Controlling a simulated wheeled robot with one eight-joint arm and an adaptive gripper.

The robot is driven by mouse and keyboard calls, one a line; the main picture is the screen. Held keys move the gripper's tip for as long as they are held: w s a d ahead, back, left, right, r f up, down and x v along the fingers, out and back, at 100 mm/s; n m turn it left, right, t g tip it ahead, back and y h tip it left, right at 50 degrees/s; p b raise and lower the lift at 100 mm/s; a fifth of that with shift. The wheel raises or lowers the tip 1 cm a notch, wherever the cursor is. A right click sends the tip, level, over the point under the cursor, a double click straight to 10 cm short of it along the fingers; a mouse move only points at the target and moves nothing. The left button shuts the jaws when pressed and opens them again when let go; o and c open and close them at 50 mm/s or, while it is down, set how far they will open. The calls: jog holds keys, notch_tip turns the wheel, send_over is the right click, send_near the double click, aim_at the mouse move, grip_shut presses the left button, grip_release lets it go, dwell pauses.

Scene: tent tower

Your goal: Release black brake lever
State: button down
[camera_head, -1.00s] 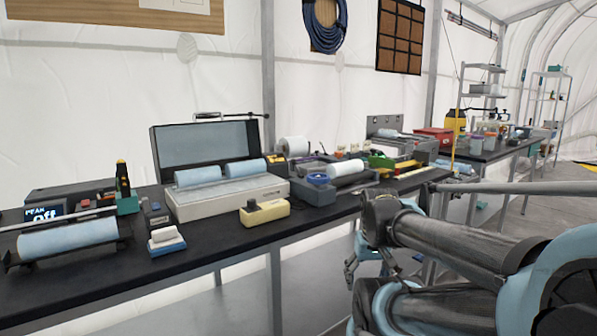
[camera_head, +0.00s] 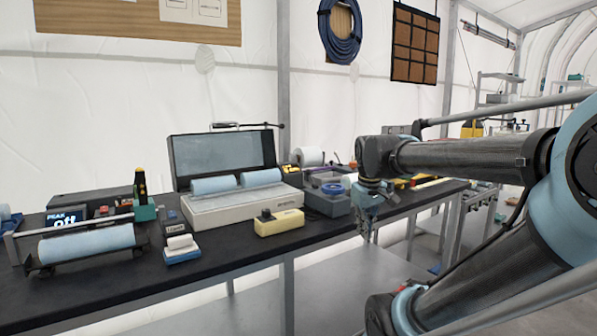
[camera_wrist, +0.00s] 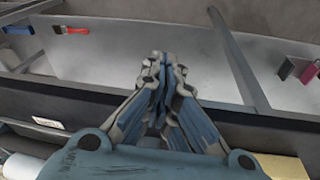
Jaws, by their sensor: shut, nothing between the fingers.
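My gripper (camera_head: 367,228) hangs fingers down in front of the bench's front edge, to the right of the pale yellow box. In the wrist view its fingers (camera_wrist: 162,72) are shut together with nothing between them. I cannot pick out the black brake lever with certainty. A black knob (camera_head: 266,214) stands on the pale yellow box (camera_head: 282,225). A thin dark bar with a knob (camera_head: 262,126) shows above the open grey case. My gripper is apart from both.
The black bench (camera_head: 130,285) carries the open case (camera_head: 240,205) with blue rolls, a blue roll on a stand (camera_head: 88,243), a white-and-blue block (camera_head: 182,250) and a grey device (camera_head: 328,199). The wrist view shows a red-handled brush (camera_wrist: 72,30) on a lower shelf. Space before the bench is clear.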

jog(key=w+a+r+n+t, duration=0.1)
jog(key=w+a+r+n, duration=1)
jog(key=w+a+r, duration=0.9)
jog(key=w+a, duration=0.2)
jog(key=a, duration=0.2)
jog(key=shift+w+a+r, duration=0.25)
jog(key=shift+w+r, duration=0.05)
jog(key=shift+w, duration=0.05)
jog(key=x, duration=1)
jog(key=shift+s+d+r, duration=0.15)
jog(key=shift+d, duration=0.45)
jog(key=shift+s+d+r, duration=0.15)
jog(key=shift+d+r, duration=0.05)
jog(key=shift+d, duration=0.35)
jog(key=shift+s+d+r, duration=0.15)
jog(key=shift+d+r, duration=0.05)
jog(key=shift+d, duration=0.55)
jog(key=shift+a+r, duration=0.1)
